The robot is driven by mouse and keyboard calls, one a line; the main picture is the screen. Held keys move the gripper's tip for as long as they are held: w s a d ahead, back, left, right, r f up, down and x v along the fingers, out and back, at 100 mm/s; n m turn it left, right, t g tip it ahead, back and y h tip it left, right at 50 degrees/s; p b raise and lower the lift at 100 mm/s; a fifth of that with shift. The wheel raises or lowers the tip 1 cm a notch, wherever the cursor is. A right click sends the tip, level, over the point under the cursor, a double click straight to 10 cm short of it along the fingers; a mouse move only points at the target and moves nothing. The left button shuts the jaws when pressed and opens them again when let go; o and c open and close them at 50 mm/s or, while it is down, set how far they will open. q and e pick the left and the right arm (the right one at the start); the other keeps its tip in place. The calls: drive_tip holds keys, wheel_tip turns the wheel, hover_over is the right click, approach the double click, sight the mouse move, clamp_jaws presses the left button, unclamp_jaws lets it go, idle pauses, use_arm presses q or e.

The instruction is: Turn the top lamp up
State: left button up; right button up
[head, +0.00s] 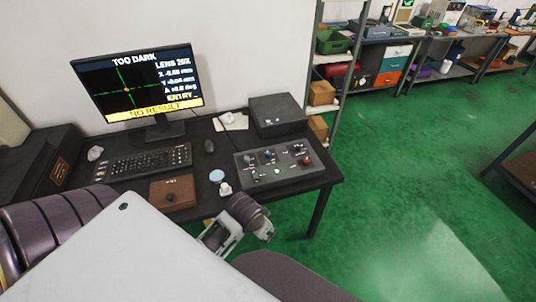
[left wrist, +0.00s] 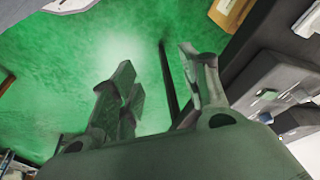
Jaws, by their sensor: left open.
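The monitor (head: 138,84) in the head view reads "TOO DARK", "LENS 20X" and "NO RESULT", with a green cross on black. A grey control panel (head: 262,181) with several small knobs and a red button (head: 306,161) lies on the right of the desk. Its labels are too small to read, so I cannot tell which knob is for the top lamp. My left gripper (head: 243,238) is open and empty at the desk's front edge, just in front of the panel. In the left wrist view its spread fingers (left wrist: 160,90) have green floor behind them.
A dark box (head: 277,114) stands behind the panel. Green floor (head: 400,190) is free at right, with shelves behind.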

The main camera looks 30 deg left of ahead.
sight(268, 153)
use_arm(q)
drive_tip(key=w+d+n+h, duration=0.15)
drive_tip(key=w+d, duration=0.35)
drive_tip(key=w, duration=0.5)
drive_tip(key=w+a+r+n+g, duration=0.1)
drive_tip(key=w+a+n, duration=0.1)
drive_tip(key=w+a, duration=0.2)
drive_tip(key=w+a+r+n+g+y, duration=0.1)
drive_tip(key=w+a+r+n, duration=0.1)
drive_tip(key=w, duration=0.5)
drive_tip(key=w+a+r+n, duration=0.1)
drive_tip(key=w+a+n, duration=0.2)
drive_tip(key=w+a, duration=0.2)
drive_tip(key=shift+w+a+r+n+g+y, duration=0.1)
drive_tip(key=shift+a+r+n+g+y, duration=0.1)
drive_tip(key=shift+a, duration=0.2)
drive_tip(key=shift+w+a+r+n+g+y, duration=0.1)
drive_tip(key=shift+a+g, duration=0.1)
drive_tip(key=shift+a, duration=0.2)
drive_tip(key=w+a+r+n, duration=0.5)
drive_tip(key=a+r, duration=0.3)
drive_tip(key=a, duration=0.2)
drive_tip(key=shift+a, duration=0.3)
drive_tip(key=shift+f, duration=0.15)
drive_tip(key=shift+w+d+f+b, duration=0.1)
drive_tip(key=shift+w+f+b, duration=0.1)
drive_tip(key=shift+f, duration=3.2)
drive_tip(key=shift+w+d+f+b, duration=0.1)
drive_tip(key=shift+f+b, duration=0.1)
drive_tip(key=shift+f, duration=3.2)
